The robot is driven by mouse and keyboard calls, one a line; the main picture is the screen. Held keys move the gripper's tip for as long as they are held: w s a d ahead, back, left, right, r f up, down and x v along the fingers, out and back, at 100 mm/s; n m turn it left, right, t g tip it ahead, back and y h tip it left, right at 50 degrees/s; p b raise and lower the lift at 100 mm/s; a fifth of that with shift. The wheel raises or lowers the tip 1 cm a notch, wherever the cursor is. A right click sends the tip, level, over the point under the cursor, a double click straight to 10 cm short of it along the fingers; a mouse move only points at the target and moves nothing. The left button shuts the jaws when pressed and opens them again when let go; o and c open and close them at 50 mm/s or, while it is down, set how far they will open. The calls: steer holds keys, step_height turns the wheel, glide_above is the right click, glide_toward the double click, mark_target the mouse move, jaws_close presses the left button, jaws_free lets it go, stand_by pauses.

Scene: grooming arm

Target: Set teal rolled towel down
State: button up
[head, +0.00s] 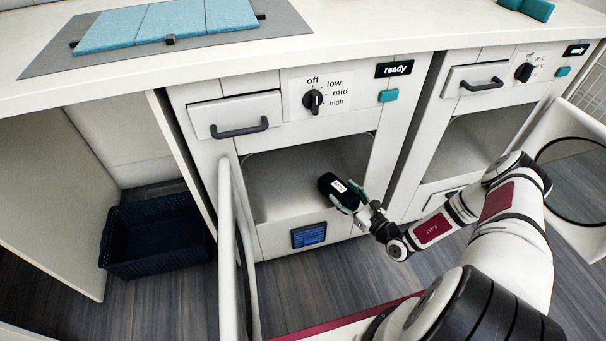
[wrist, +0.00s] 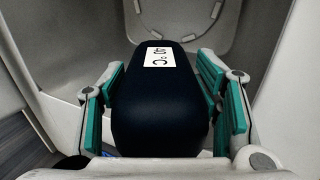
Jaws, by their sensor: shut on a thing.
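My gripper (head: 352,196) is shut on a dark navy roll (head: 333,188), not a teal one, at the open front of the left machine (head: 260,190). The roll's far end points into the machine's pale drum opening. Whether it touches the floor of the opening I cannot tell. Teal rolled pieces (head: 530,9) lie on the counter at the top right, partly cut off.
The left machine's door (head: 226,250) stands open on the left. Its dial (head: 314,99) and a "ready" display sit above. A dark blue basket (head: 155,235) stands on the floor at left. A second machine (head: 480,140) with an open door is at right.

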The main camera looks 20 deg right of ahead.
steer(key=b+x, duration=0.1)
steer(key=x, duration=0.3)
steer(key=d+b+x, duration=0.1)
steer(key=b+x, duration=0.1)
steer(key=x, duration=0.3)
steer(key=f+b+x, duration=0.1)
steer(key=x, duration=0.4)
steer(key=shift+w+d+f+b, duration=0.1)
steer(key=shift+w+d+b, duration=0.2)
steer(key=shift+w, duration=0.1)
steer(key=shift+w+f+b, duration=0.15)
steer(key=shift+f+b, duration=0.45)
steer(key=shift+f, duration=0.3)
steer(key=shift+w+f+b, duration=0.1)
steer(key=shift+f+b, duration=0.45)
steer(key=shift+f, duration=0.3)
steer(key=shift+f, duration=0.15)
steer(key=shift+f, duration=0.1)
steer(key=o, duration=1.3)
